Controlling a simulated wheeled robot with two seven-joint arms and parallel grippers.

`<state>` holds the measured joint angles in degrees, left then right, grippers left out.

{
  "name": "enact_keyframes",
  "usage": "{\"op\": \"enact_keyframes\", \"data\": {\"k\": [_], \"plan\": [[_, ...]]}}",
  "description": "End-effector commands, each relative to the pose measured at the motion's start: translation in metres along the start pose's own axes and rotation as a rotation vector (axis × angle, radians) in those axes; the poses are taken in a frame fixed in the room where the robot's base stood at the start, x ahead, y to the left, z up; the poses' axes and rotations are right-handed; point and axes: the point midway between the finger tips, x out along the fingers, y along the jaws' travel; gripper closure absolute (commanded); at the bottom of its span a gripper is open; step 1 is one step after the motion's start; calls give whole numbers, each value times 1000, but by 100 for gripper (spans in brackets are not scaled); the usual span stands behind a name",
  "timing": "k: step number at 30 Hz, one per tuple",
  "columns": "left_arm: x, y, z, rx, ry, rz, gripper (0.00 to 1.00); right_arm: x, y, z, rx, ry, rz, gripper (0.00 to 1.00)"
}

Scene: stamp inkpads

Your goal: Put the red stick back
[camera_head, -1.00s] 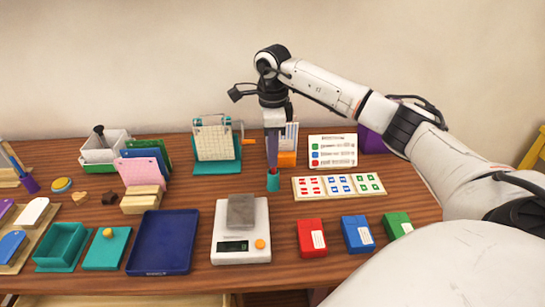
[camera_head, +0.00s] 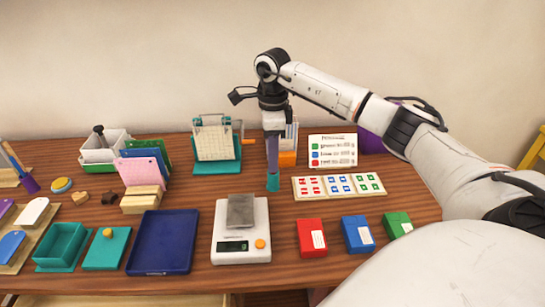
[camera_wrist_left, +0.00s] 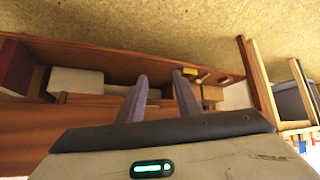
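A small teal cup (camera_head: 273,183) stands on the wooden table near the middle in the head view. My right gripper (camera_head: 272,168) points straight down, its fingertips at the cup's mouth. Its fingers overlap from this side, so whether they are open or shut does not show. No red stick shows clearly now; the cup and fingers may hide it. My left gripper (camera_wrist_left: 160,78) shows only in the left wrist view, its two fingers apart with nothing between them.
A scale (camera_head: 258,218) with a grey block stands in front of the cup. A card tray (camera_head: 297,196) lies close on the right, and an orange holder (camera_head: 287,159) stands behind. Red (camera_head: 311,237), blue (camera_head: 357,234) and green (camera_head: 396,224) boxes line the front right.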

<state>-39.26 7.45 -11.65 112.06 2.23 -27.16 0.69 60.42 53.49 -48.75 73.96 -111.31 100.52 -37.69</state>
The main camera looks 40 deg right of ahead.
Motion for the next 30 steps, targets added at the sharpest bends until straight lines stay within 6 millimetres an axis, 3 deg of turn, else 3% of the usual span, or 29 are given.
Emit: {"op": "enact_keyframes", "data": {"k": [6, 12, 30], "plan": [[0, 0, -1, 0, 2, 0, 69, -40, -1, 1, 0, -3, -4, 71], [0, 0, -2, -1, 3, 0, 69, -65, -1, 0, 0, -2, -2, 71], [0, 0, 0, -1, 1, 0, 69, -70, 0, 0, 0, 0, 0, 71]]}}
